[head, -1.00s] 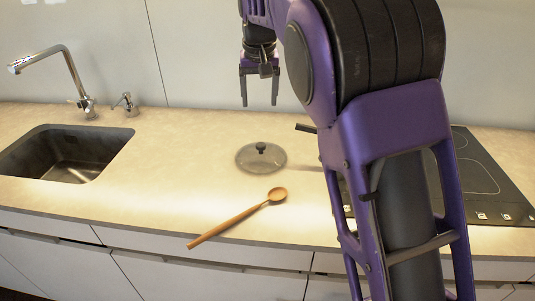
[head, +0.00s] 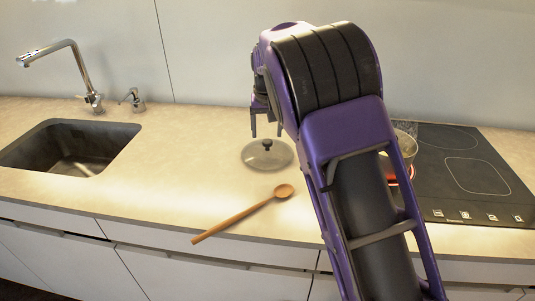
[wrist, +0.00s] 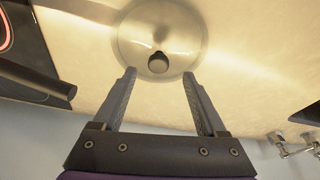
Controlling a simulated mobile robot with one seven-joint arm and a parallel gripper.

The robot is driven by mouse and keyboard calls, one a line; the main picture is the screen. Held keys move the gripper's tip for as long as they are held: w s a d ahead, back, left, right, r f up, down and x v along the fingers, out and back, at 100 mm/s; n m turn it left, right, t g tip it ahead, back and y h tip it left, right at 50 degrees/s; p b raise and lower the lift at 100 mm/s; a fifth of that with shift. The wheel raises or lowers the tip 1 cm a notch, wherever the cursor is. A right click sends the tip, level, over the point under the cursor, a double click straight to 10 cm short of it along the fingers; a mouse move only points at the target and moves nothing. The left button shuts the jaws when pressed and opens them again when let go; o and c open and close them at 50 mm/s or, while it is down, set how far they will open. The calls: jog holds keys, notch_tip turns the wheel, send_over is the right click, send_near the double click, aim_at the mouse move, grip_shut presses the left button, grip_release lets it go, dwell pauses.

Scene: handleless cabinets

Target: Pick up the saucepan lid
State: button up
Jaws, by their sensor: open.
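The saucepan lid (head: 267,155) is a round glass lid with a dark knob, lying flat on the beige countertop between the sink and the cooktop. In the wrist view the lid (wrist: 185,35) is at the top centre, its dark knob just beyond and between the fingertips. My gripper (head: 266,134) is above and slightly behind the lid in the head view, partly hidden by my arm. In the wrist view my gripper (wrist: 158,82) has its two fingers spread apart with nothing between them. I see no contact with the lid.
A wooden spoon (head: 240,214) lies in front of the lid. The sink (head: 70,146) and faucet (head: 84,75) are at the left. A black cooktop (head: 465,172) with a pot (head: 405,143) and a glowing red burner is at the right, partly behind my arm.

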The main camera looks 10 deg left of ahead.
aim_at(268, 141)
jog(key=x, duration=0.3)
jog(key=shift+w+d+f, duration=0.1)
jog(key=shift+f, duration=0.25)
grip_shut()
dwell(1.0)
